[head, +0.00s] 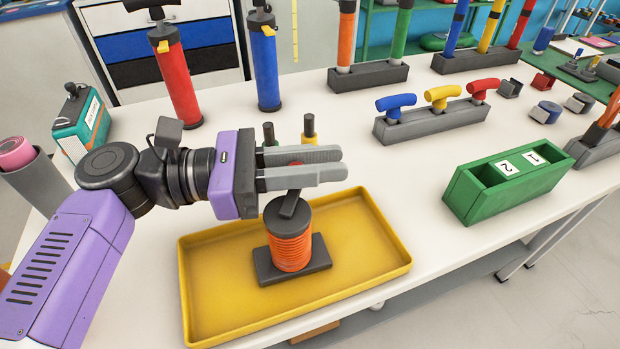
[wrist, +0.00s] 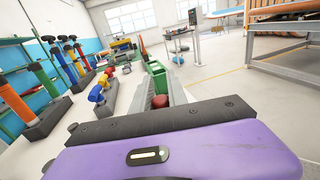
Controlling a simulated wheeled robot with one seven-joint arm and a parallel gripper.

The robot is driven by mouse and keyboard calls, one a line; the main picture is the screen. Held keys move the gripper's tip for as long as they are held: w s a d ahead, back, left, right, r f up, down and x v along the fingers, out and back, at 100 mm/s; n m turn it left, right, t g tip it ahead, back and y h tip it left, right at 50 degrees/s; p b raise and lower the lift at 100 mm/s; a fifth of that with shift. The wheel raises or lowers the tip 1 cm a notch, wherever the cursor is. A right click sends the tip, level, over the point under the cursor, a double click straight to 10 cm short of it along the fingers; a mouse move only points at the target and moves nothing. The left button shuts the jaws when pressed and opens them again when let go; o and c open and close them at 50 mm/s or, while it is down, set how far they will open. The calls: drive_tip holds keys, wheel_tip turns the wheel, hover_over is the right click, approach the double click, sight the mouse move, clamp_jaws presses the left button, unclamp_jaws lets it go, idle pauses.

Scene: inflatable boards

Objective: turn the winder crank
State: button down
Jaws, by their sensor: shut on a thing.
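The winder (head: 290,245) has an orange-wound spool on a dark grey base and stands upright in a yellow tray (head: 372,277). Its dark crank arm (head: 289,204) rises from the top of the spool toward my gripper. My gripper (head: 318,169) reaches in from the left, its two grey fingers level above the winder. It is shut on the crank's red knob, mostly hidden by the fingers in the head view. In the wrist view the red knob (wrist: 160,101) shows between the fingers.
A green box (head: 510,180) with slots marked 1 and 2 stands at the right. A grey rack with blue, yellow and red T-handles (head: 432,121) stands behind. Red (head: 175,75) and blue (head: 264,65) pumps stand at the back left. The white table is clear between tray and green box.

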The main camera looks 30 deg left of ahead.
drive_tip(key=shift+s+d+f+m+g+h+b, duration=0.15)
drive_tip(key=shift+d+m+g+h+b, duration=0.45)
drive_tip(key=shift+g, duration=0.5)
drive_tip(key=shift+s+d+r+m+g+h+b, duration=0.15)
drive_tip(key=shift+m+g+h+b, duration=0.25)
drive_tip(key=shift+m+g+b, duration=0.5)
drive_tip(key=shift+s+d+f+m+g+h+b, duration=0.2)
drive_tip(key=shift+d+m+g+h+b, duration=0.25)
drive_tip(key=shift+m+g, duration=0.6)
drive_tip(key=shift+g, duration=0.35)
drive_tip(key=c, duration=1.3)
unclamp_jaws()
drive_tip(key=shift+r, duration=0.1)
drive_tip(key=shift+r, duration=0.15)
wheel_tip(320, 180, up, 20)
drive_tip(key=p, duration=1.5)
drive_tip(key=shift+f, duration=0.2)
